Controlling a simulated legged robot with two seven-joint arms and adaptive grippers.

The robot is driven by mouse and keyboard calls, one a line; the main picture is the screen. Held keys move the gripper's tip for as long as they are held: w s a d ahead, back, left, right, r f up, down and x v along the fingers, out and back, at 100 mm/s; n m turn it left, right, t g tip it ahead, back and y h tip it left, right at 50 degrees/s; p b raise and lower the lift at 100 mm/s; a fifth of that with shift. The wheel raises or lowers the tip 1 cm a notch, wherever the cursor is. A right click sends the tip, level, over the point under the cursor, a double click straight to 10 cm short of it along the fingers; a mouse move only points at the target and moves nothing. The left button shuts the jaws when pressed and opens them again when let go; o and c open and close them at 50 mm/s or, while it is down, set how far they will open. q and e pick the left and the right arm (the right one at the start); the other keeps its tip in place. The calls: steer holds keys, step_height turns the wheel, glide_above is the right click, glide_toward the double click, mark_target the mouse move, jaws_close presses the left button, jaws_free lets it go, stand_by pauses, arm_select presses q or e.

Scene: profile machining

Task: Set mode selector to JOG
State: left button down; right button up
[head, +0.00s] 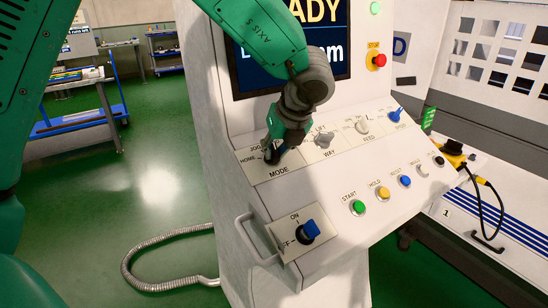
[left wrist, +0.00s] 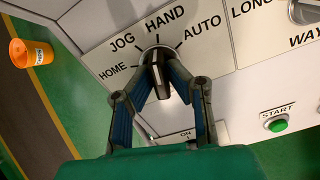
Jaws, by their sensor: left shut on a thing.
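The mode selector (left wrist: 158,78) is a dark knob with a pale edge on the white panel, ringed by HOME, JOG, HAND and AUTO marks. The JOG label (left wrist: 122,41) is up and left of the knob. The knob's upper end lies near the HAND mark; its exact setting is hard to tell. My left gripper (left wrist: 157,66) is shut on the knob, one finger on each side. In the head view my left gripper (head: 272,156) hides most of the knob above the MODE label (head: 279,172). My right gripper is not in view.
Right of MODE are the WAY knob (head: 324,140), the FEED knob (head: 362,125) and a blue knob (head: 396,115). Below are the green START button (head: 357,207) and the blue ON/OFF switch (head: 309,230). A handle (head: 247,240) sticks out at the panel's left edge.

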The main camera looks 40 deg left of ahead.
arm_select(q)
steer(key=shift+f+n+b, duration=0.1)
steer(key=shift+n+b, duration=0.85)
steer(key=shift+n, duration=0.55)
steer(key=shift+w+n+b, duration=0.1)
steer(key=shift+n+b, duration=0.2)
steer(key=shift+b, duration=0.35)
steer(key=shift+n+b, duration=1.65)
steer(key=shift+n, duration=0.15)
steer(key=c, duration=1.4)
jaws_free()
steer(key=shift+r, duration=0.25)
steer(key=shift+c, duration=0.2)
steer(key=shift+d, duration=0.15)
